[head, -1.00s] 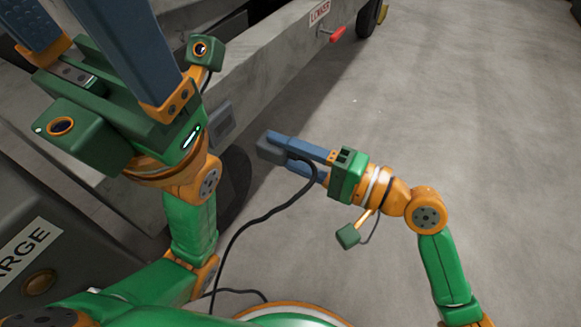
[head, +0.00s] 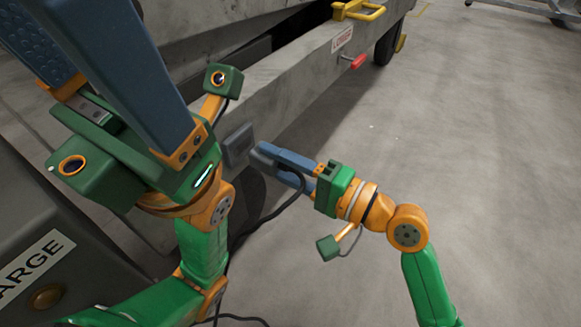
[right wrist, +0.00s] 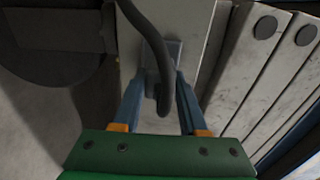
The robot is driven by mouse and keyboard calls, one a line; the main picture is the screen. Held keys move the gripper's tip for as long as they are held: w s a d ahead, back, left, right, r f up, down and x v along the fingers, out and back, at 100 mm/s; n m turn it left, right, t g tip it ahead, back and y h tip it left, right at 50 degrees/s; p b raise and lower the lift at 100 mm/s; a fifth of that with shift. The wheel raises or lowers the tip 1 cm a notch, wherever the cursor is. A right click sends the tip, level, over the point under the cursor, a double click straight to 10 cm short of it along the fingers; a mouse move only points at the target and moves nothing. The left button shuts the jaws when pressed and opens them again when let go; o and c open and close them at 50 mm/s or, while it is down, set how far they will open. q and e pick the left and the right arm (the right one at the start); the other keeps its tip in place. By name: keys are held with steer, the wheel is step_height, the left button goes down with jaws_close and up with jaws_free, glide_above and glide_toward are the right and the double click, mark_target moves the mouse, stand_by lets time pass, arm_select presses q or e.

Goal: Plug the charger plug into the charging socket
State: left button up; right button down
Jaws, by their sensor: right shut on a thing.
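The dark grey charger plug (head: 264,157) is between the blue fingers of my right gripper (head: 276,163), which is shut on it. Its black cable trails down and left towards my base. The grey charging socket (head: 238,145) is a square plate on the side rail of the cart, just left of the plug. A small gap seems to separate plug and socket. In the right wrist view the plug (right wrist: 162,97) and cable cover part of the socket (right wrist: 175,52). My left gripper (head: 78,58) is raised at upper left, its fingers apart and empty; their tips are cut off.
The grey cart rail (head: 310,80) runs to the upper right, with a red handle (head: 357,62) and a yellow bracket (head: 360,12). A dark box with a charge label (head: 30,265) stands at lower left.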

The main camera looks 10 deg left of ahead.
steer(key=shift+w+a, duration=0.15)
steer(key=shift+a, duration=0.55)
steer(key=shift+p, duration=0.35)
stand_by(0.9)
steer(key=shift+r+p, duration=0.1)
steer(key=shift+p, duration=0.4)
stand_by(0.5)
steer(key=shift+w+a, duration=0.25)
steer(key=shift+a, duration=0.25)
stand_by(0.4)
steer(key=shift+c, duration=1.8)
jaws_free()
